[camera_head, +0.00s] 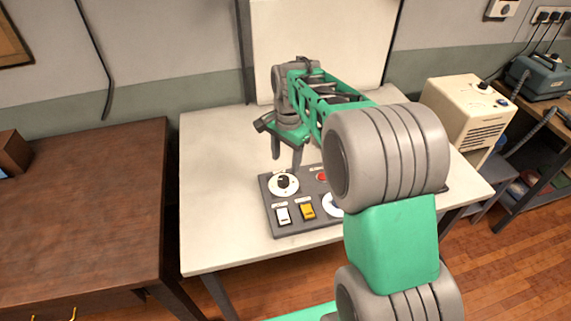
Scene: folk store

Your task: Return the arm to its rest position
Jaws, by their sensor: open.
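My arm is green and grey and stretches from the lower right over the white table (218,200). My gripper (286,163) points down at the far end of the arm, with its two dark fingers spread apart and nothing seen between them. It appears just behind or above the back left of a grey control panel (272,227). The panel has a black knob (284,181) on a white dial, a white switch (283,215), a yellow switch (307,211) and a red button (322,176). My arm hides the panel's right part.
A white backboard (320,30) stands behind the table. A cream machine (468,108) and a workbench with a teal device (540,78) are at the right. The table's left side is clear.

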